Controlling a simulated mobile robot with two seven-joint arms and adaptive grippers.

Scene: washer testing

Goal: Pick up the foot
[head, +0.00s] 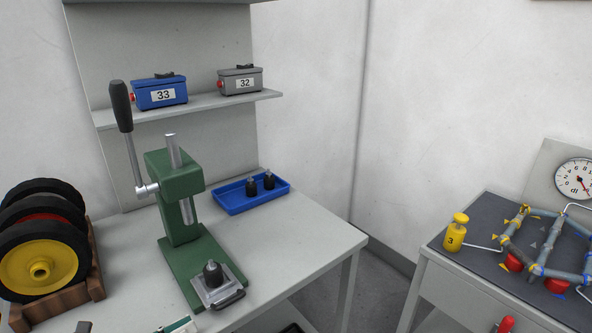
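Black rubber feet with metal studs on top are in view. One foot (213,274) stands upright on the metal plate (228,292) at the base of the green press (178,176). Two more, a left foot (251,187) and a right foot (269,180), stand upright in the blue tray (232,207). A small grey piece at the bottom left edge seems to be the tip of my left gripper (83,327). It is apart from all the feet, and its fingers are too cut off to judge. My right gripper does not show.
A rack (97,262) with several wheels stands at the left. A shelf (190,108) above holds a blue box (160,93) and a grey box (240,81). A separate bench (490,285) with pipes and a gauge (577,180) stands at the right.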

